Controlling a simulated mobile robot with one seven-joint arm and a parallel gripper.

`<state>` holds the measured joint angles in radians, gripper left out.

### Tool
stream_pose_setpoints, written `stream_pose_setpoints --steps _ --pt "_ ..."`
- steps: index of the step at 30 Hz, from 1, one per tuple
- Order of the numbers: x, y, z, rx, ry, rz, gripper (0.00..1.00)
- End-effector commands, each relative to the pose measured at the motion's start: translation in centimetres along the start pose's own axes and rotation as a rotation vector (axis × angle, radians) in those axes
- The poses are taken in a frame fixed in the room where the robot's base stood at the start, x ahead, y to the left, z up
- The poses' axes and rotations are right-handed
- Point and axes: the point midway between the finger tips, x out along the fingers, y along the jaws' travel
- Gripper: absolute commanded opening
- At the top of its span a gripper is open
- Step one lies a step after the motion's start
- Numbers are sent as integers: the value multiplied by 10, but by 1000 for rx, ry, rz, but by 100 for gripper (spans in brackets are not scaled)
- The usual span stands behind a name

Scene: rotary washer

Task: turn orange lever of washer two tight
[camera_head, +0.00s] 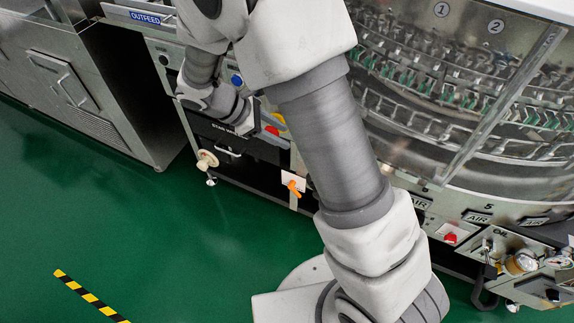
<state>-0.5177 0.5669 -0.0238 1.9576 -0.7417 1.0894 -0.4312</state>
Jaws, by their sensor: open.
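An orange lever (294,188) sits on a small pale plate low on the machine's front, left of my arm's large grey link. No label beside it is readable, so I cannot tell which washer number it belongs to. My gripper (272,122) is partly hidden behind my arm, at the dark front panel above the lever. It looks open and is apart from the lever. Its fingertips are not clear. The washer (455,85) has a clear curved cover over rows of metal clips, with round labels 1 and 2 at the top right.
A white round knob (207,159) sticks out from the lower front. Valves and gauges (520,262) marked AIR and OIL stand at the lower right. A steel cabinet (75,80) stands at the left. The green floor (130,220) is clear, with a yellow-black stripe (90,297).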

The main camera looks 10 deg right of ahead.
Motion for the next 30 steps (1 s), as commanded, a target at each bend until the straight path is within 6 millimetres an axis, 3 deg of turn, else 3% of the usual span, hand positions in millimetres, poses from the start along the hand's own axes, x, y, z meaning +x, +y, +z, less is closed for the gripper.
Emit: stream_pose_setpoints --steps 1,11,21,25,30 --pt "17 -1 -24 -69 -35 14 48" --pt "95 -10 -139 -495 -259 131 48" --pt "188 -44 -253 -929 -500 264 48" --pt "221 -61 -287 -1074 -587 314 48" --pt "251 -77 -314 -1198 -665 356 48"
